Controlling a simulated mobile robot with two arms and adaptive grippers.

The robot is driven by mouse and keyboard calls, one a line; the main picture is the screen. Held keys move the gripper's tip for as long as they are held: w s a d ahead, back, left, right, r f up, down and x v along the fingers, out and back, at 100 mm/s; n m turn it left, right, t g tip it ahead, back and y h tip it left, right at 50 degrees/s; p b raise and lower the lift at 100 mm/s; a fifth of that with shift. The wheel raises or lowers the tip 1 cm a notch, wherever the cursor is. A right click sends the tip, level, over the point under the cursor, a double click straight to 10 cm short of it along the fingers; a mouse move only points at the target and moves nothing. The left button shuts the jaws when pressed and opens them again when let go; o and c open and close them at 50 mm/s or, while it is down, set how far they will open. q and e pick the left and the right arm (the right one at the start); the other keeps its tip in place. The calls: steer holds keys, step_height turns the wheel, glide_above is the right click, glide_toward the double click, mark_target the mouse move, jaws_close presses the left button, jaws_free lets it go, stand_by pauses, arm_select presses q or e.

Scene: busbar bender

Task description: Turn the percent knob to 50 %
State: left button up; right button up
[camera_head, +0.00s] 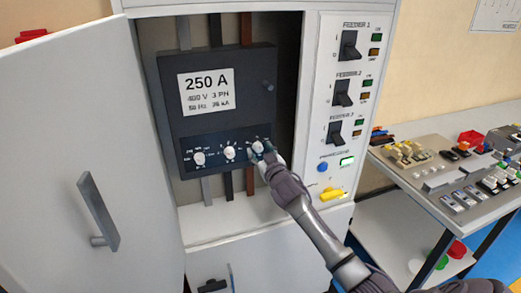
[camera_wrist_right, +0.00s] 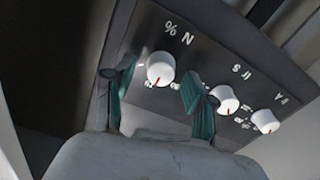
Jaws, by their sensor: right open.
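The percent knob is a white knob with a red mark, under the label "N %", and shows best in the right wrist view (camera_wrist_right: 160,67). In the head view the percent knob (camera_head: 257,146) is the rightmost of three on the dark breaker panel, partly hidden by my right gripper (camera_head: 267,151). In the right wrist view my right gripper (camera_wrist_right: 157,92) is open, with one dark green finger on each side of the percent knob. The red mark points toward the picture's bottom. Whether the fingers touch the knob cannot be told. My left gripper is not in view.
Two other white knobs, the middle one (camera_head: 230,152) and the left one (camera_head: 199,158), sit on the same panel. The cabinet door (camera_head: 80,150) stands open at left. Feeder switches (camera_head: 342,92) are on the right. A table (camera_head: 440,200) holds several small parts.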

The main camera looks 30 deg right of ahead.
steer(key=shift+w, duration=0.1)
jaws_close()
stand_by(0.3)
steer(key=shift+n, duration=0.3)
steer(key=n, duration=1.1)
steer(key=shift+a+f+p, duration=0.1)
steer(key=shift+f+p, duration=0.05)
steer(key=shift+p, duration=0.15)
steer(key=shift+n, duration=0.3)
jaws_free()
